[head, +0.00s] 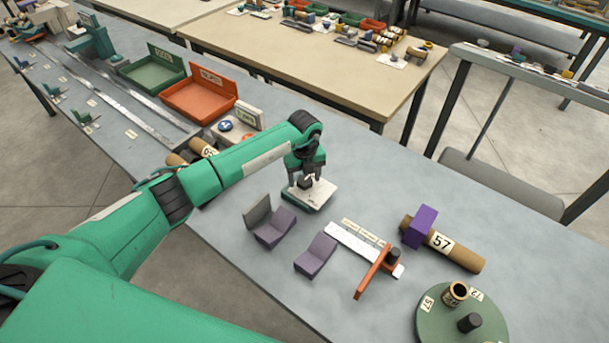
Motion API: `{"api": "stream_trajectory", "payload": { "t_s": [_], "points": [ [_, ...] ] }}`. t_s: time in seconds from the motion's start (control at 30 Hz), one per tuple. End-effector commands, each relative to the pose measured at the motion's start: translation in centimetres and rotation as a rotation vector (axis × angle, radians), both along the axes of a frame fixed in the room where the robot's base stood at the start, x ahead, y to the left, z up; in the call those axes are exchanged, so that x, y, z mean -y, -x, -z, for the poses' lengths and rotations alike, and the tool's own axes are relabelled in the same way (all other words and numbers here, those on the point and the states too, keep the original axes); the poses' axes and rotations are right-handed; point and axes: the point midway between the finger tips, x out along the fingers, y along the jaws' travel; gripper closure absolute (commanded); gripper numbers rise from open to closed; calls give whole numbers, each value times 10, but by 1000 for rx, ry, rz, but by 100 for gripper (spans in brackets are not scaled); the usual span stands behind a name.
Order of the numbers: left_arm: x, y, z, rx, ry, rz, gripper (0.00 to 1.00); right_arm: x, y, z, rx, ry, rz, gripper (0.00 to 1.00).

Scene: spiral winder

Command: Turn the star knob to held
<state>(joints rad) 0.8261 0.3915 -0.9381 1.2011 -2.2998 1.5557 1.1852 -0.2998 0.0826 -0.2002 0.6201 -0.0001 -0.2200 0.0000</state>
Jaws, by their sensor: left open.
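My left gripper (305,176) points down over a small white-topped plate (322,192) on the grey-blue bench. It is open, and its fingers are at a dark knob (305,184) on that plate. The knob is mostly hidden by the fingers, so its star shape, its setting and any contact cannot be made out. The markings on the plate are too small to read. My right gripper is not in view.
In front of the plate are purple angled blocks (316,255), an orange lever (372,275) on a white labelled strip (350,240), and a cardboard tube marked 57 (462,253) with a purple block. A green disc (440,318) stands front right. Orange (185,100) and green trays (150,78) lie behind.

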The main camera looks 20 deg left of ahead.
Motion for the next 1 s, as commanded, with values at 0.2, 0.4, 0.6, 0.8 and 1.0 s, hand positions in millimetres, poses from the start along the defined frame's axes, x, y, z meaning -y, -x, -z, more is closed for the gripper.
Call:
{"api": "stream_trajectory", "payload": {
  "t_s": [0.2, 0.4, 0.6, 0.8, 1.0],
  "points": [
    [0, 0, 0, 0, 0, 0, 53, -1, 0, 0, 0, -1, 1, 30],
    [0, 0, 0, 0, 0, 0, 82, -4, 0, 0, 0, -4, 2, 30],
    [0, 0, 0, 1, 0, 16, 82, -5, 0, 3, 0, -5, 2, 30],
    [0, -1, 2, 2, 0, 95, 82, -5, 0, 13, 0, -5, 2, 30],
    [0, -1, 3, 3, -1, 244, 82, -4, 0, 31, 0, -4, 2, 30]
  ]
}}
